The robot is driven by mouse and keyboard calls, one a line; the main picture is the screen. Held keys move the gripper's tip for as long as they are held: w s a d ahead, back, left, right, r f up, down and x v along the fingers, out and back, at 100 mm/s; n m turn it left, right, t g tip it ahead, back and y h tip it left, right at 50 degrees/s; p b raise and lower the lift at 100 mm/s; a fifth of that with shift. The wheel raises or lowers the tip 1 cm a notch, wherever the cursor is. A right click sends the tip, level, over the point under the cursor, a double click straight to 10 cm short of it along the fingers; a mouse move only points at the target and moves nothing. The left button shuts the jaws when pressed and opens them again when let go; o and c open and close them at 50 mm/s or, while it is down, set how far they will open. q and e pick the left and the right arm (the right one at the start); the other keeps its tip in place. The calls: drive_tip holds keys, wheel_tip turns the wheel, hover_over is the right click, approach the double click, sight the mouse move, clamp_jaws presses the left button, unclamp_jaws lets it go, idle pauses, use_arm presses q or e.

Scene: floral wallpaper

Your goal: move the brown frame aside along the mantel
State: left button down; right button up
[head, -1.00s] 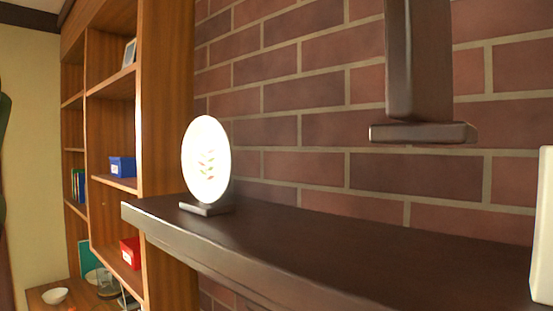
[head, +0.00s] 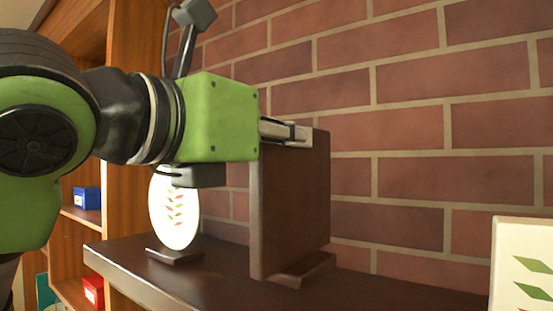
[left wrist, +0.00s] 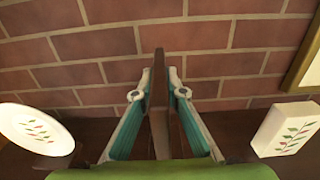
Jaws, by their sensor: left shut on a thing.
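The brown frame (head: 300,205) stands upright, seen nearly edge-on, over the mantel (head: 215,285) in the head view. It is between the white oval plate (head: 174,215) and a white block with leaf prints (head: 520,260). Its foot looks at or very near the mantel top; I cannot tell if it touches. My left gripper (head: 288,132) comes in from the left and is shut on the frame's upper part. In the left wrist view the two fingers (left wrist: 157,95) pinch the frame from both sides. My right gripper is not in view.
The oval plate also shows in the left wrist view (left wrist: 35,128), left of the frame, and the white block (left wrist: 288,130) right of it, both apart from it. A brick wall (head: 420,120) rises behind. Wooden shelves with a blue box (head: 87,198) stand at the left.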

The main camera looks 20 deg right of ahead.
sight(285, 169)
use_arm(q)
drive_tip(key=shift+w+f+p, duration=0.2)
drive_tip(key=shift+f+p, duration=0.7)
drive_tip(key=shift+f, duration=0.95)
drive_tip(key=c, duration=2)
unclamp_jaws()
drive_tip(key=shift+f, duration=0.15)
drive_tip(key=shift+c, duration=0.2)
